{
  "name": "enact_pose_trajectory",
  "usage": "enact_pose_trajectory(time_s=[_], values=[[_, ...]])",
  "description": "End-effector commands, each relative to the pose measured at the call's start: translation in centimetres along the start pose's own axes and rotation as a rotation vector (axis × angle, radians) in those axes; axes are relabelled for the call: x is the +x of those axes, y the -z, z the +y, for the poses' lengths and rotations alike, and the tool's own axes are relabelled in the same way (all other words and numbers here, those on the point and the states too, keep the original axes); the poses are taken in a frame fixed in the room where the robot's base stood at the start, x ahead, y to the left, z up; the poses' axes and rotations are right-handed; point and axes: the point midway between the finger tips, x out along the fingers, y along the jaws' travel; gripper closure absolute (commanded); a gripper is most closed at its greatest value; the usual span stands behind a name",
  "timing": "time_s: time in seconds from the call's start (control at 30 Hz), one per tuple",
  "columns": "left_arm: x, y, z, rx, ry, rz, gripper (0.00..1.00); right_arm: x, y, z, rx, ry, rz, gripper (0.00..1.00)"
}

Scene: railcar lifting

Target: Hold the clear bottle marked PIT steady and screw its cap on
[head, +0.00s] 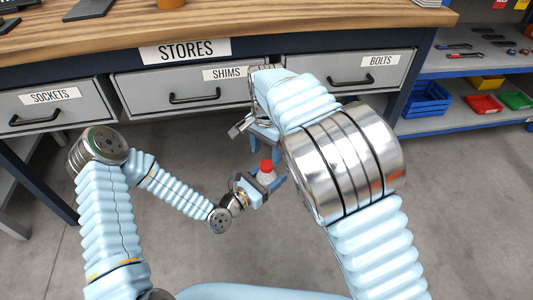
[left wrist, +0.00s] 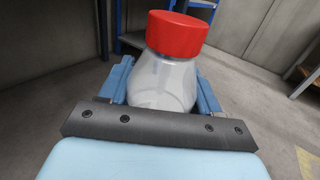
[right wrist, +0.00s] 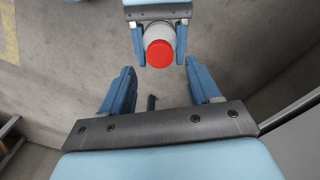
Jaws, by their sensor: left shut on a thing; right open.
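The clear bottle (left wrist: 163,82) is upright between the fingers of my left gripper (left wrist: 165,88), which is shut on it. The red cap (left wrist: 177,34) sits on the bottle's mouth; I cannot tell how tightly. In the head view the cap (head: 266,166) shows above the left gripper (head: 262,187), in front of the drawers. My right gripper (right wrist: 163,90) is open and empty. In the right wrist view the cap (right wrist: 160,54) and a little of the bottle (right wrist: 158,32) lie beyond its fingertips, apart from them. The PIT marking is not visible.
A wooden-topped bench (head: 300,20) with drawers marked SOCKETS, SHIMS and BOLTS stands ahead of my arms. A blue shelf (head: 470,122) with blue, red, green and yellow bins is at the right. The grey floor (head: 200,262) around the grippers is clear.

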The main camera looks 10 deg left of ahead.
Motion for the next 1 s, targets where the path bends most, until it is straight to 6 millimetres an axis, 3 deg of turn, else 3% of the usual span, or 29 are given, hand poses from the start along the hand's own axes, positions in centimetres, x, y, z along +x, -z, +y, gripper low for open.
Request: enact_pose_trajectory(time_s=[0.27, 0.7, 0.83, 1.0], values=[[0.0, 0.0, 0.0, 0.0, 0.0, 0.0, 1.0, -0.2, 0.0, 0.0, -0.088, 0.001, -0.002, 0.42], [0.0, 0.0, 0.0, 0.0, 0.0, 0.0, 1.0, -2.9, 0.0, 0.0, -1.052, 0.002, -0.003, 0.42], [0.0, 0.0, 0.0, 0.0, 0.0, 0.0, 1.0, -3.3, 0.0, 0.0, -1.198, 0.001, -0.002, 0.42], [0.0, 0.0, 0.0, 0.0, 0.0, 0.0, 1.0, -3.4, 0.0, 0.0, -1.244, 0.0, -0.001, 0.42]])
